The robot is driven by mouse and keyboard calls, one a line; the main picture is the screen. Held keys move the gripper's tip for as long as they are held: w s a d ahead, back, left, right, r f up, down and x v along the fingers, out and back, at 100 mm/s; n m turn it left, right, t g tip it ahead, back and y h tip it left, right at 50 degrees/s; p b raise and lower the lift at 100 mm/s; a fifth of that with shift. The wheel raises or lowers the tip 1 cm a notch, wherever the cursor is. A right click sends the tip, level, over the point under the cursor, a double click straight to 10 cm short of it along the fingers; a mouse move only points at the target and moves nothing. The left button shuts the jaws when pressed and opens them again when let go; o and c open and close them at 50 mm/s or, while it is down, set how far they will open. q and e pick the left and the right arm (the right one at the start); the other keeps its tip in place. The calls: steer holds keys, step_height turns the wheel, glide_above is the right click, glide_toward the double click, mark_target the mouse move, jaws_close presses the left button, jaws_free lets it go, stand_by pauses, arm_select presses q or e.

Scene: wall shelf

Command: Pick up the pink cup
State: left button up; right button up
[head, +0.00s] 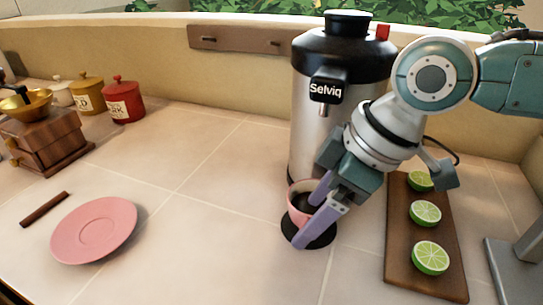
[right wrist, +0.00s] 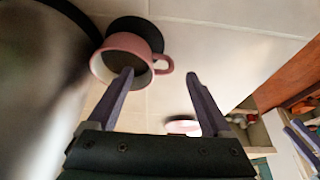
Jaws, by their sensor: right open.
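The pink cup (head: 297,214) stands upright on a round black pad (head: 327,237) in front of the silver juicer (head: 308,130). Dark contents show inside it in the head view. In the right wrist view the cup (right wrist: 122,44) is at the upper left, with its handle pointing right. My right gripper (head: 311,214) is open at the cup. Its fingers partly hide the cup in the head view. In the right wrist view one fingertip overlaps the cup's rim, and the handle lies toward the gap between the fingers. I cannot tell if they touch it.
A pink saucer (head: 94,230) and a brown stick (head: 45,208) lie at the left. A wooden board (head: 397,262) with lime halves (head: 425,213) is right of the cup. A grinder (head: 48,141) and canisters (head: 123,100) stand at the back left. The middle counter is clear.

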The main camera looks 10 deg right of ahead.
steer(key=shift+w+a+f, duration=0.1)
steer(key=shift+a+f, duration=0.15)
steer(key=shift+f, duration=0.45)
jaws_close()
stand_by(0.4)
